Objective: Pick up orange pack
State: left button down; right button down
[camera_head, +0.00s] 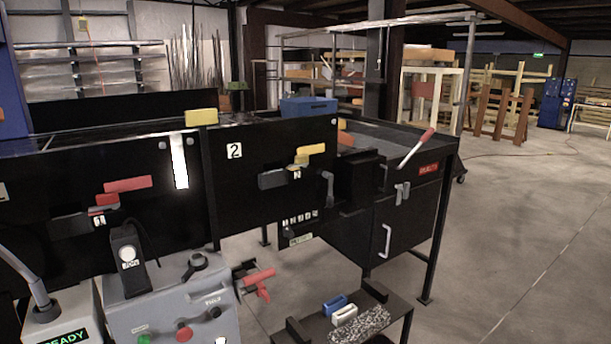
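A small orange thing (345,138) shows just past the right edge of the black panel marked 2, by the conveyor's far end. The panel hides part of it, and I cannot tell for sure that it is the orange pack. A red-orange piece with a grip shape (258,281) is low beside the grey control box. Neither of my grippers is in view.
The black panel 2 (250,185) carries a yellow handle. A blue bin (308,107) stands behind it. A black cabinet (405,225) with a red-tipped lever (416,148) is at right. A low table holds blue and white items (344,315). The right floor is clear.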

aim_at(345, 139)
jog(key=i+l+z, duration=1.2)
jog(key=i+z, duration=0.2)
jog(key=i, duration=0.3)
jog(key=i+z, duration=0.35)
jog(key=i, duration=1.55)
jog(key=i+u, duration=0.8)
jog(key=i+l+u, duration=0.15)
jog(key=i+u, duration=0.25)
jog(key=i+l+u, duration=0.3)
jog(key=u, duration=0.15)
jog(key=i+l, duration=0.05)
jog(key=i, duration=0.05)
